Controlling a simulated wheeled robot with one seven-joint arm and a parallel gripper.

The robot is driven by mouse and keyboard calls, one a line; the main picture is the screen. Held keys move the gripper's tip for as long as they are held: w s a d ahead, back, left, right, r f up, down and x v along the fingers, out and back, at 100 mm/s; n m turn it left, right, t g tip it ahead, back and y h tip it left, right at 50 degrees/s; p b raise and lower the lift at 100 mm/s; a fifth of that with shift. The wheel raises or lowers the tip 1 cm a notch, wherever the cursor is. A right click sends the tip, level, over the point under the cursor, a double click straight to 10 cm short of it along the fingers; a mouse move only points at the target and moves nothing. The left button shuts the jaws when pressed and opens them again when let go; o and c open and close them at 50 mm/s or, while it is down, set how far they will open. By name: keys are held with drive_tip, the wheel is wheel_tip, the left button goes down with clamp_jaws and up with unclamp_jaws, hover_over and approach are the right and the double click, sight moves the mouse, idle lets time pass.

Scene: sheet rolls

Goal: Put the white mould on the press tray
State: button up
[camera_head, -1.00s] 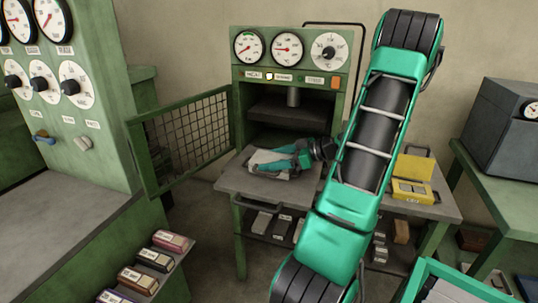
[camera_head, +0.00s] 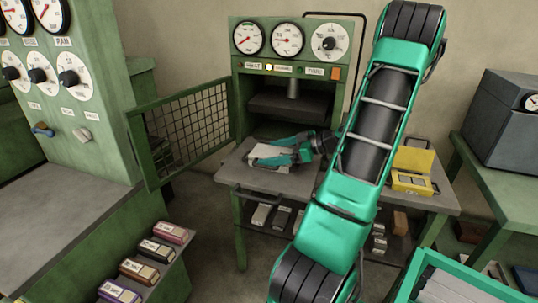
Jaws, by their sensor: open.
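A flat white block, likely the white mould (camera_head: 267,152), lies on the grey tray or table top (camera_head: 240,178) in front of the press opening. My gripper (camera_head: 259,153) reaches in from the right with its teal fingers spread on either side of the white block. The fingers partly cover the block, and I cannot tell whether they touch it. The press (camera_head: 290,82) stands behind, with its dark chamber open and its upper plate raised above the tray.
A mesh guard door (camera_head: 188,135) stands swung open at the left. An open yellow case (camera_head: 412,180) sits on the table's right. Small blocks lie on the shelf below. My arm crosses the view. A grey box (camera_head: 515,118) stands on the right bench.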

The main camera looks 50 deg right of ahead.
drive_tip(key=v, duration=1.1)
drive_tip(key=shift+s+d+r, duration=0.1)
drive_tip(key=shift+s, duration=0.2)
